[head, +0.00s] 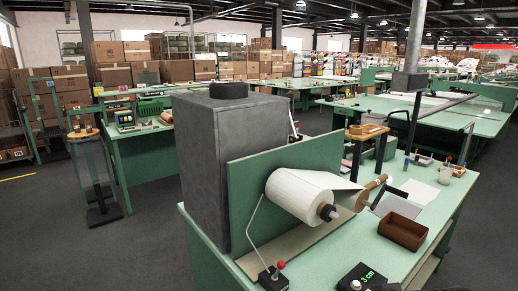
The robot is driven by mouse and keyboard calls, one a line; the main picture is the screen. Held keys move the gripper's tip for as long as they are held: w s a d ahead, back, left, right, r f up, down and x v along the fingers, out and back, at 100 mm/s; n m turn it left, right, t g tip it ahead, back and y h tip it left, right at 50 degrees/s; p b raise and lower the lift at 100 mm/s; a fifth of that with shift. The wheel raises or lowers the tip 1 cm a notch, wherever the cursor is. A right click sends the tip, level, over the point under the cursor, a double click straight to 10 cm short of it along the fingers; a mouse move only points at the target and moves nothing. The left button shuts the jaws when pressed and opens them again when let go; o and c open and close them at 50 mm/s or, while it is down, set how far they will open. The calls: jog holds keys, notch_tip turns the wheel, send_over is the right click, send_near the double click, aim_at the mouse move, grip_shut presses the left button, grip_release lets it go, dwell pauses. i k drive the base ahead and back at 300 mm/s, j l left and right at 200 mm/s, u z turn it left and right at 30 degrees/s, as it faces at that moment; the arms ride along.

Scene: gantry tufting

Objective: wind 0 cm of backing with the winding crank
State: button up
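A large white roll of backing (298,192) lies on a dark-ended shaft in front of a green upright panel (250,190) on the green bench. A sheet of it runs right to a second roller with a brown wooden end (357,200). A wooden handle (376,182), which looks like the winding crank, sticks up to the right beside that roller. A black counter box (362,278) at the front edge shows "3 cm" in green. My gripper is not seen; no hand is visible on the handle.
A thin bent rod rises from a black box with a red knob (281,265) at the bench front. A brown open tray (403,232), white paper (420,192) and a pale cup (445,174) stand to the right. A tall grey cabinet (225,150) is behind left.

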aim_at(355, 201)
jog(key=z, duration=0.45)
jog(key=i+l, duration=0.15)
jog(key=l, duration=0.2)
jog(key=i+l, duration=0.2)
jog(key=l, duration=0.15)
jog(key=i+l, duration=0.15)
jog(key=l, duration=0.15)
jog(key=i+l, duration=0.2)
jog(key=l, duration=0.15)
